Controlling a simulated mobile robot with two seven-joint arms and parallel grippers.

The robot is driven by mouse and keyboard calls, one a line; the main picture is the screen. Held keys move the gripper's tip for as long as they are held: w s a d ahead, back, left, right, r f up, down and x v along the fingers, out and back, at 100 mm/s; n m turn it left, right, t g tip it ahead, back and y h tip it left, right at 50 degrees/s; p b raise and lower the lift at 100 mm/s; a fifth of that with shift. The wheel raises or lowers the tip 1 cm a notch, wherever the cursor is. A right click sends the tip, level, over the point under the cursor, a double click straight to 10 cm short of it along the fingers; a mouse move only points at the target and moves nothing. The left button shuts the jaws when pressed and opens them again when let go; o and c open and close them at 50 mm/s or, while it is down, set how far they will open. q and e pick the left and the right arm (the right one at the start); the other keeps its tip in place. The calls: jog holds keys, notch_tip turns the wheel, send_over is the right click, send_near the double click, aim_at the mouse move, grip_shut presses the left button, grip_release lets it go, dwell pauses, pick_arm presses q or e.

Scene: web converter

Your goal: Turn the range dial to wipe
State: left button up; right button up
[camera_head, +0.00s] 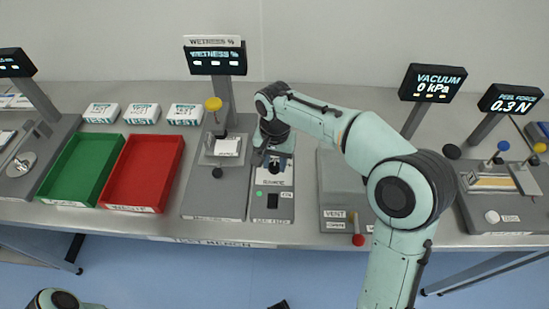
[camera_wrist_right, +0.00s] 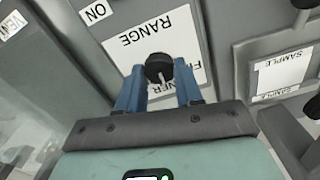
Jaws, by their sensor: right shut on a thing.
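The range dial (camera_wrist_right: 158,67) is a black round knob with a pale pointer line, on a white plate (camera_wrist_right: 150,40) marked RANGE in the right wrist view. My right gripper (camera_wrist_right: 159,82) has its two blue fingers shut on the dial, one on each side. The pointer line runs toward the gripper's palm. Other lettering on the plate is partly covered by the dial and fingers. In the head view the right gripper (camera_head: 272,158) reaches down onto the grey unit (camera_head: 258,208). Only a piece of my left arm shows at the bottom left; its gripper is not visible.
A red tray (camera_head: 145,170) and a green tray (camera_head: 82,168) lie farther left. Display posts rise behind.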

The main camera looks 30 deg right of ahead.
aim_at(276, 165)
jog(key=m+p, duration=0.1)
jog(key=m, duration=0.5)
jog(key=shift+r, duration=0.1)
pick_arm(q)
jog(key=shift+w+r, duration=0.2)
jog(key=shift+r, duration=0.3)
jog(key=shift+w+r, duration=0.2)
jog(key=shift+r, duration=0.25)
pick_arm(e)
jog(key=m, duration=0.5)
jog(key=shift+s+d+m, duration=0.1)
jog(key=shift+m, duration=0.3)
jog(key=o, duration=1)
jog(key=shift+o, duration=0.2)
pick_arm(q)
jog(key=r+p, duration=0.1)
jog(key=w+r+p, duration=0.1)
jog(key=p, duration=0.1)
jog(key=shift+w+r, duration=0.3)
jog(key=shift+r, duration=0.1)
pick_arm(e)
notch_tip(276, 165, up, 13)
jog(key=shift+r, duration=0.15)
